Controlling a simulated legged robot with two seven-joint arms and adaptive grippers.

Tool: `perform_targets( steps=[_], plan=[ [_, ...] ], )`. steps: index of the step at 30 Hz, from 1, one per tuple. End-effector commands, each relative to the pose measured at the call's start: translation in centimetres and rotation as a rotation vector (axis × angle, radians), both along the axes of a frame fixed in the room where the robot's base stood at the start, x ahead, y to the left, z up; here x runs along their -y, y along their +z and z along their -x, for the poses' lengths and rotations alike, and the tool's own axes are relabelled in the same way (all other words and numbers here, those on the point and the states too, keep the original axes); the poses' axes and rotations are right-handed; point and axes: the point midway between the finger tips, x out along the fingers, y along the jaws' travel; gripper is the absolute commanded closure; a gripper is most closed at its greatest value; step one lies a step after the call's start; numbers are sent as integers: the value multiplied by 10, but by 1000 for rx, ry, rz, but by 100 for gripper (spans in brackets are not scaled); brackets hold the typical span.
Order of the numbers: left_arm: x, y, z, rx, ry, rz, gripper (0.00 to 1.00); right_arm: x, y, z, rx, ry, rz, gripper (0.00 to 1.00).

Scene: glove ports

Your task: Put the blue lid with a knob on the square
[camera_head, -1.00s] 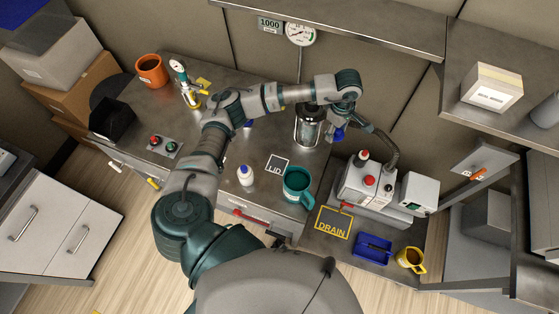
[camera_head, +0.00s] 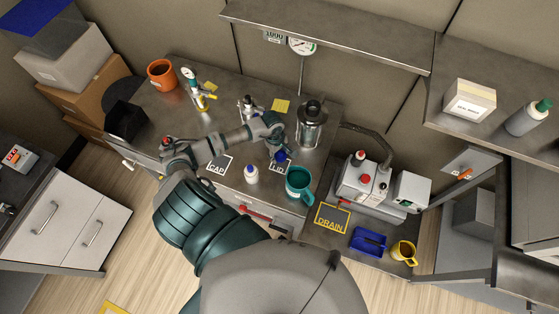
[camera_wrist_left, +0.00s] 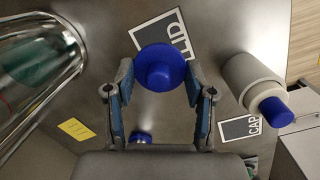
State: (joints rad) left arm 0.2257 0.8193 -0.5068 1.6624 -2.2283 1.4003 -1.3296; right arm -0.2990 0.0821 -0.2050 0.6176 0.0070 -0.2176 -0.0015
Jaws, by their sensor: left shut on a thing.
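The blue lid with a knob (camera_wrist_left: 161,70) is round and sits between the fingertips of my left gripper (camera_wrist_left: 159,78), which is shut on it. In the head view the lid (camera_head: 282,156) shows under my left gripper (camera_head: 279,149). The dark square marked LID (camera_wrist_left: 166,33) has a white border and lies flat on the bench. In the wrist view the lid overlaps the square's lower part. In the head view the square (camera_head: 275,169) is partly hidden by the gripper and lid. I cannot tell whether the lid touches the square. My right gripper is not in view.
A white bottle with a blue cap (camera_head: 251,174) and a teal mug (camera_head: 299,185) stand close to the LID square. A glass vessel (camera_head: 311,130) stands behind on the right. The CAP square (camera_head: 219,164) lies left of the bottle.

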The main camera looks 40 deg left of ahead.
Motion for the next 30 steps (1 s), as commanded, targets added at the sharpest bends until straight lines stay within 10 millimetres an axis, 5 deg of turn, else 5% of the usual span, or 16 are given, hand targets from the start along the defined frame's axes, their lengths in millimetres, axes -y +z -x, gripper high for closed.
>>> perform_targets(
  steps=[12, 23, 24, 26, 30],
  plan=[
    [0, -55, 0, -2, 3, 3, 64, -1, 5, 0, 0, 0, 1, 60],
    [-1, -60, 0, -1, 0, 0, 64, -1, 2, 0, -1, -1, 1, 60],
    [-1, -60, 0, -1, 0, 0, 36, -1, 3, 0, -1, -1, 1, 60],
    [0, -59, 0, -1, 0, 0, 21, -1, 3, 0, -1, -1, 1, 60],
    [0, -59, 0, -1, 0, 0, 21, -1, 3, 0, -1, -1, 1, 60]
  ],
)
